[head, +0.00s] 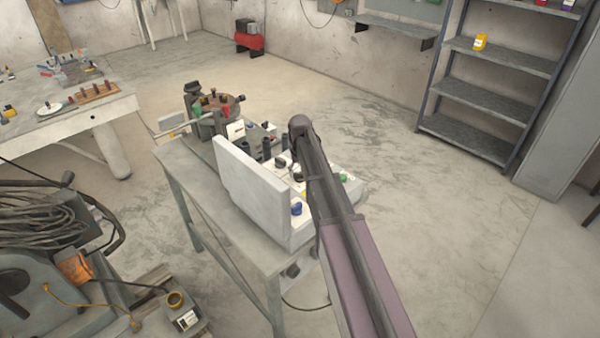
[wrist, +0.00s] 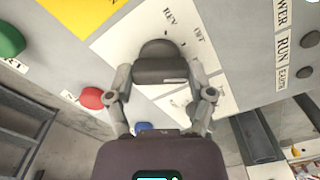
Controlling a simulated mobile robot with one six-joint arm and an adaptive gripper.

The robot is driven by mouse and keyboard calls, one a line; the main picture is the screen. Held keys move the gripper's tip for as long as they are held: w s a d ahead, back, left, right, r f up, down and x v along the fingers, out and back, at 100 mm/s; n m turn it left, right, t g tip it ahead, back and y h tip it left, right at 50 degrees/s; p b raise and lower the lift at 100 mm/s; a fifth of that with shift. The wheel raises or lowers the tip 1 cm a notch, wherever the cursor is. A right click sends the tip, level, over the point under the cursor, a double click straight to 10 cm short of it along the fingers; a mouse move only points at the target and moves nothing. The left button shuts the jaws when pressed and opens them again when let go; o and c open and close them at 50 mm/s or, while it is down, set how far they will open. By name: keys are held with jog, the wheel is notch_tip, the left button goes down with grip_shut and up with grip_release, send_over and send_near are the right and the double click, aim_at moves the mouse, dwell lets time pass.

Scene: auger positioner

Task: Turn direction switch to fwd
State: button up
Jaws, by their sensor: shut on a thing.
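The direction switch is a dark rotary knob (wrist: 160,58) on a white plate in the wrist view. "REV" and "OFF" show above and to the right of it; I cannot read a FWD label. My gripper (wrist: 160,76) has one finger on each side of the knob and is shut on it. A small pale mark shows on the knob's near edge, but I cannot tell its exact setting. In the head view my arm reaches over the control box (head: 274,212) and hides much of its panel; the grip is not clear there.
A "RUN" label shows at the right. The box stands on a grey bench (head: 232,240) with other devices behind. Open floor lies to the right.

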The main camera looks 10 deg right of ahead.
jog(key=shift+m, duration=1.3)
jog(key=o, duration=1.1)
jog(key=shift+n, duration=0.3)
